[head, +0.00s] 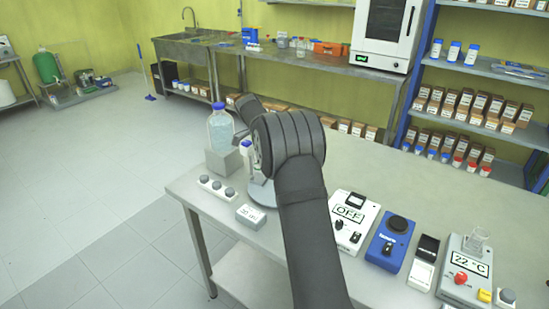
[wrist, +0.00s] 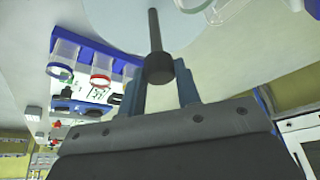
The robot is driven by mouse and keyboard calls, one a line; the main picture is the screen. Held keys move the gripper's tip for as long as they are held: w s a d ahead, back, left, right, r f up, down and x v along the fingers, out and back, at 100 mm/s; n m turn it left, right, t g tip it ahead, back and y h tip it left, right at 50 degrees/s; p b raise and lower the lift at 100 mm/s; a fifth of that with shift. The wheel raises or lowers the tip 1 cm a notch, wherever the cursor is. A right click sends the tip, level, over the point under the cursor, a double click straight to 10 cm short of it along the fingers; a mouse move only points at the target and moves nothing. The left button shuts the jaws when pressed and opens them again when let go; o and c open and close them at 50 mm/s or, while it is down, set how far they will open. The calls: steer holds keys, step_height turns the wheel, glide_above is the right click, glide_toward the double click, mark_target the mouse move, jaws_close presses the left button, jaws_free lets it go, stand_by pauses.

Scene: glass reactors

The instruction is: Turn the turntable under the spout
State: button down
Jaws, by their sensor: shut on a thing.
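The turntable (head: 263,194) is a pale round disc on the bench, mostly hidden behind my arm in the head view. In the wrist view the pale disc (wrist: 110,18) fills the top, with a dark upright peg (wrist: 157,45) on it. My gripper (wrist: 160,82) has its two bluish fingers on either side of the peg's thick dark end and is shut on it. In the head view my arm hides the fingers. A blue-capped bottle (head: 221,130) stands on a grey block beside the turntable. The spout cannot be made out.
A strip with several grey knobs (head: 217,189) and a small display box (head: 251,216) lie in front of the turntable. To the right stand an OFF device (head: 352,222), a blue device (head: 389,243) and a 22 °C unit (head: 466,270). A blue rack (wrist: 98,47) with coloured-ring vials shows in the wrist view.

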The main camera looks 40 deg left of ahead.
steer(key=shift+a+f+m+g+h, duration=0.1)
steer(key=shift+m+g+h, duration=0.2)
steer(key=shift+m, duration=0.6)
steer(key=c, duration=1.1)
jaws_free()
steer(key=shift+o, duration=0.2)
steer(key=v, duration=1.7)
steer(key=shift+r, duration=0.2)
steer(key=shift+s+a, duration=0.1)
steer(key=shift+s, duration=0.05)
steer(key=shift+f, duration=0.1)
steer(key=x, duration=1.7)
steer(key=shift+w, duration=0.2)
